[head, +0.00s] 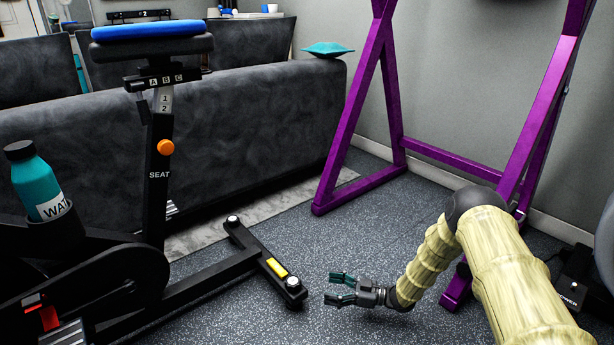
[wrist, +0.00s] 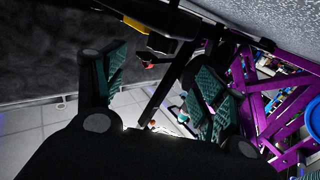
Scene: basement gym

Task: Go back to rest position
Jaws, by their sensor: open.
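My gripper (head: 342,288) is open and empty in the head view. It is held low over the dark speckled floor, to the right of the exercise bike's rear foot (head: 268,262) and apart from it. My arm reaches in from the lower right, in a pale bamboo-like cover. In the wrist view, the two teal-padded fingers of my gripper (wrist: 158,88) stand apart with nothing between them.
The exercise bike (head: 158,190), with a blue-topped seat and a teal water bottle (head: 38,182), fills the left. A grey sofa (head: 250,110) stands behind it. A purple metal frame (head: 350,130) stands behind my arm. Open floor (head: 340,240) lies between.

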